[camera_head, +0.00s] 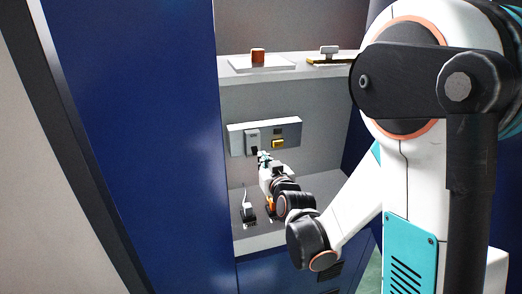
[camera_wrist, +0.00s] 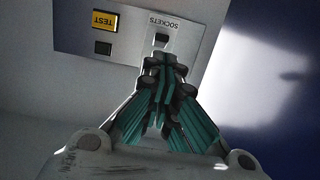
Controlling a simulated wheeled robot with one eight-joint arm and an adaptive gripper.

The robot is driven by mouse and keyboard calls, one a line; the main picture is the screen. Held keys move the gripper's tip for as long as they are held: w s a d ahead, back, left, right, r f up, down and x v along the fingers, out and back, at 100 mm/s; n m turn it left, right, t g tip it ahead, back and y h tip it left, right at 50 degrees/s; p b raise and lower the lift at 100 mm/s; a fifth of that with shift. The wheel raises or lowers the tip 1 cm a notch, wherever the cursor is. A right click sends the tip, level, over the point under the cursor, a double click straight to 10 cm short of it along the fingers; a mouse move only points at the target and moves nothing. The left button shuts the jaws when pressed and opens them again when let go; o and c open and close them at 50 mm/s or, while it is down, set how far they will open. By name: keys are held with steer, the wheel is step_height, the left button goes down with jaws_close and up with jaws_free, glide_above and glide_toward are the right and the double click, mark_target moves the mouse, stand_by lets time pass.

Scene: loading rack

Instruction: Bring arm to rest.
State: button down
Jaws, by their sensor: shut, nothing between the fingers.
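My gripper (camera_wrist: 165,70) is shut and empty, its dark fingertips together in the wrist view. In the head view my gripper (camera_head: 264,158) is inside the rack, in front of the lower part of the socket panel. The panel (camera_head: 292,130) is light grey and fixed to the rack's back wall; in the wrist view its surface (camera_wrist: 140,38) bears the words SOCKETS and TEST. I cannot tell whether the fingertips touch the panel. My arm reaches in from the right.
An upper shelf (camera_head: 232,68) holds an orange-brown object (camera_head: 258,55) on a white plate and a grey object (camera_head: 328,51) further right. A small black and white device (camera_head: 248,210) stands on the lower shelf (camera_head: 262,240), left of my arm. A blue wall (camera_head: 140,130) bounds the left side.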

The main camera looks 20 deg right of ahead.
steer(key=shift+s+f, duration=0.35)
steer(key=shift+f, duration=0.05)
steer(key=s+f+g+b, duration=0.3)
steer(key=s+g+b, duration=0.1)
steer(key=s, duration=1.1)
steer(key=s+f+g+b, duration=0.4)
steer(key=s+g+b, duration=0.1)
steer(key=s, duration=1)
steer(key=shift+s+b, duration=0.3)
steer(key=shift+b, duration=0.05)
